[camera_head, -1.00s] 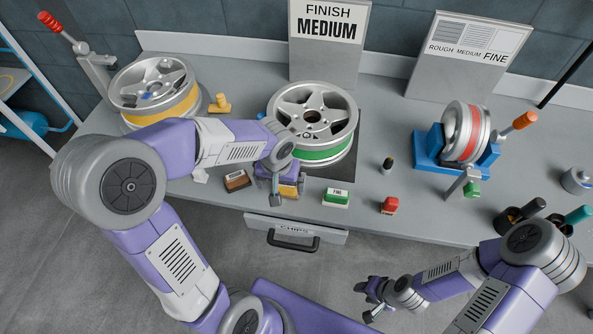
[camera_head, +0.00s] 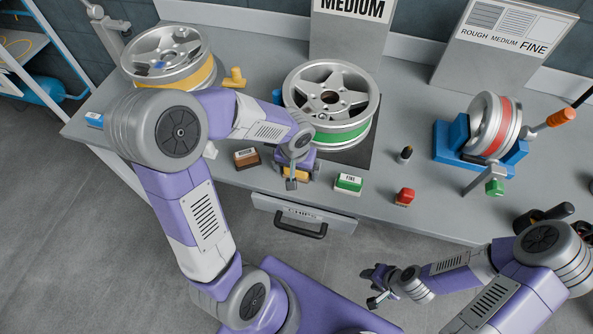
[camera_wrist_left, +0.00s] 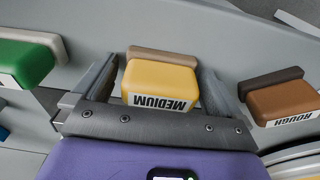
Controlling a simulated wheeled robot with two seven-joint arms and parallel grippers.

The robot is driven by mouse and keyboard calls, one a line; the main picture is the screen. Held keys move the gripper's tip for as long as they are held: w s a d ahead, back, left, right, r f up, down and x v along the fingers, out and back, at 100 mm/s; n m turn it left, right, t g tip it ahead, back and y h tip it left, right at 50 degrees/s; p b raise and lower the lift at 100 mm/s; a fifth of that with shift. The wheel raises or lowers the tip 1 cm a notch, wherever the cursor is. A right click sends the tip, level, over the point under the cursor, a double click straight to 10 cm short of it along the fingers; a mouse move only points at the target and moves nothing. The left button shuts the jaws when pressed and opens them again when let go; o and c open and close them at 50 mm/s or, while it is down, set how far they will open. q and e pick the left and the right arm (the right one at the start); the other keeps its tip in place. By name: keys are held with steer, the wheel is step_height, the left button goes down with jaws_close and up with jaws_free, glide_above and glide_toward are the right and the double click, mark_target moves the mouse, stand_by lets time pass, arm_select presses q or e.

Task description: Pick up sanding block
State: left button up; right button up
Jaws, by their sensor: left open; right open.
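The yellow sanding block (camera_wrist_left: 160,82), labelled MEDIUM, lies on the bench between the open fingers of my left gripper (camera_wrist_left: 160,85) in the left wrist view. Gaps show beside it, so the fingers appear apart from it. In the head view the yellow block (camera_head: 295,174) is partly hidden under my left gripper (camera_head: 293,178). A brown block (camera_head: 246,157), labelled ROUGH in the wrist view (camera_wrist_left: 285,100), lies to its left in the head view. A green block (camera_head: 348,184), labelled FINE, lies to its right. My right gripper (camera_head: 378,285) is open and empty in front of the bench.
A wheel with a green band (camera_head: 340,135) stands behind the blocks. A yellow-banded wheel (camera_head: 170,60) is at left, and a red-banded wheel (camera_head: 495,125) sits in a blue stand at right. A sign (camera_head: 350,30) reads MEDIUM. A drawer handle (camera_head: 300,226) projects below the front edge.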

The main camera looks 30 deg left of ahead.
arm_select(q)
steer(key=c, duration=1)
step_height(320, 180, up, 10)
steer(key=p, duration=0.3)
steer(key=shift+r+p, duration=0.1)
steer(key=shift+p, duration=0.3)
steer(key=shift+c, duration=0.2)
